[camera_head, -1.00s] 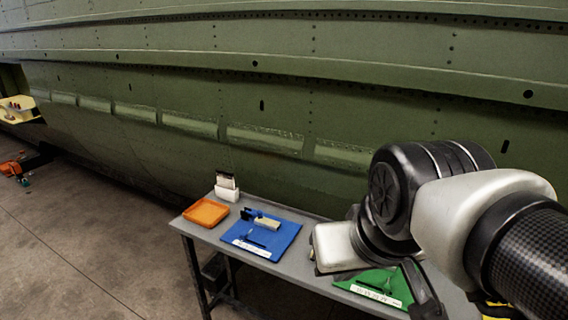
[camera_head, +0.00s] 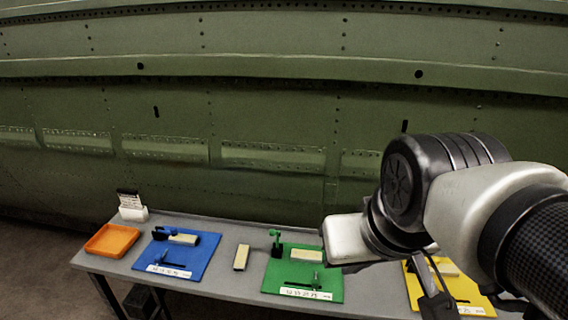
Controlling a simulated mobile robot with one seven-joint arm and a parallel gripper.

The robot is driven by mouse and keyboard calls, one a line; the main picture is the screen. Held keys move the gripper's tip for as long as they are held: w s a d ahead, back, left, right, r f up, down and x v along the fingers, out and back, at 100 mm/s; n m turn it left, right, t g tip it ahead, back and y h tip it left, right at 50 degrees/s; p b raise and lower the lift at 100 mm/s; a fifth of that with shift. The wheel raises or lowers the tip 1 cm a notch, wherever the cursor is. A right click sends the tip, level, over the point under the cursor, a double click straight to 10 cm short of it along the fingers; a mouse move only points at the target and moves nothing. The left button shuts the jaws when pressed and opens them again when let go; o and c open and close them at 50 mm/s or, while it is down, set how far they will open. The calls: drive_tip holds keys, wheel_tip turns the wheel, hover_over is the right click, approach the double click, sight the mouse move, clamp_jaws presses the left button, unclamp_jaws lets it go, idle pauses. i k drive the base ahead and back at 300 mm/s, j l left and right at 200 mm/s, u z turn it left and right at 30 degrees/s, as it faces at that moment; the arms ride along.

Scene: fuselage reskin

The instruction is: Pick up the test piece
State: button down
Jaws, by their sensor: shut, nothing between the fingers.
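A small cream block (camera_head: 241,257), which looks like the test piece, lies loose on the bare grey table between the blue and green mats. Similar cream blocks lie on the blue mat (camera_head: 184,239), the green mat (camera_head: 306,255) and the yellow mat (camera_head: 447,269). My gripper (camera_head: 436,303) shows only as a dark, slender part below my wrist at the lower right, over the yellow mat in the picture. It is shut and empty, to the right of the loose block and apart from it. My arm hides part of it.
The grey table (camera_head: 215,278) stands before the green fuselage wall (camera_head: 270,120). An orange tray (camera_head: 112,240) and a white holder with a card (camera_head: 132,208) are at its left end. Small blue and green fixtures stand on their mats. The table around the loose block is clear.

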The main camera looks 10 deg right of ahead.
sight(302, 254)
drive_tip(key=k+j+z, duration=0.15)
drive_tip(key=i+l+u, duration=0.15)
drive_tip(key=j+z, duration=0.3)
drive_tip(key=j, duration=0.75)
drive_tip(key=j+z, duration=0.25)
drive_tip(key=j, duration=0.8)
drive_tip(key=l, duration=0.35)
